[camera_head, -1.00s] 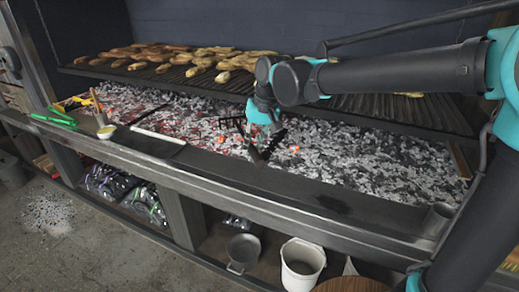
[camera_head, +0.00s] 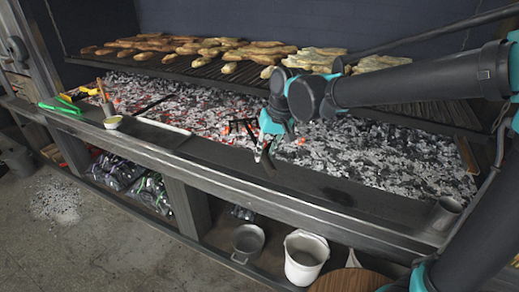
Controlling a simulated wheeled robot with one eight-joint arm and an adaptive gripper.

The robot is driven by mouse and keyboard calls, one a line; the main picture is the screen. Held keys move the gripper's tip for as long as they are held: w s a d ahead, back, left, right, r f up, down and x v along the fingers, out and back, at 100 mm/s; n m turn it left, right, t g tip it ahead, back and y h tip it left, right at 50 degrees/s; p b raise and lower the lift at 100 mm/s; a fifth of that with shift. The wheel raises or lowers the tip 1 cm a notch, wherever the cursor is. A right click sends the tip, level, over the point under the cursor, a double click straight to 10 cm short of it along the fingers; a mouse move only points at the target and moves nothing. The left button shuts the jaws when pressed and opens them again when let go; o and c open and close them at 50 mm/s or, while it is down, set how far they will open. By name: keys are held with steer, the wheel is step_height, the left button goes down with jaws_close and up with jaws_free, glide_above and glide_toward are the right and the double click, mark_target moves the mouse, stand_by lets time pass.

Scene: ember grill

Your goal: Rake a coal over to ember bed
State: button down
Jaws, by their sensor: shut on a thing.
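My gripper (camera_head: 264,148) is at the middle of the grill, low over the front part of the coals. It is shut on a thin dark rake (camera_head: 268,163), partly hidden by the gripper. Dark bars (camera_head: 240,126), seemingly the rake's other end, show at its left among the coals. A small orange glowing coal (camera_head: 301,141) lies just right of the gripper, apart from it. The red-glowing ember bed (camera_head: 135,92) lies on the left; the coals (camera_head: 390,155) on the right are grey and ashy.
A grate (camera_head: 210,72) with several long loaves or vegetables spans above the coals at the back. A white bucket (camera_head: 306,258) stands below.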

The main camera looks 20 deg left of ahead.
steer(key=s+d, duration=0.4)
steer(key=d, duration=0.5)
steer(key=s+d, duration=0.5)
steer(key=d, duration=0.4)
steer(key=shift+w+a+r, duration=0.15)
steer(key=shift+a+r, duration=0.1)
steer(key=shift+r, duration=0.5)
steer(key=shift+w+a+r, duration=0.2)
steer(key=shift+r, duration=0.55)
steer(key=shift+w+a+r, duration=0.15)
steer(key=shift+a+r, duration=0.1)
steer(key=shift+r, duration=0.5)
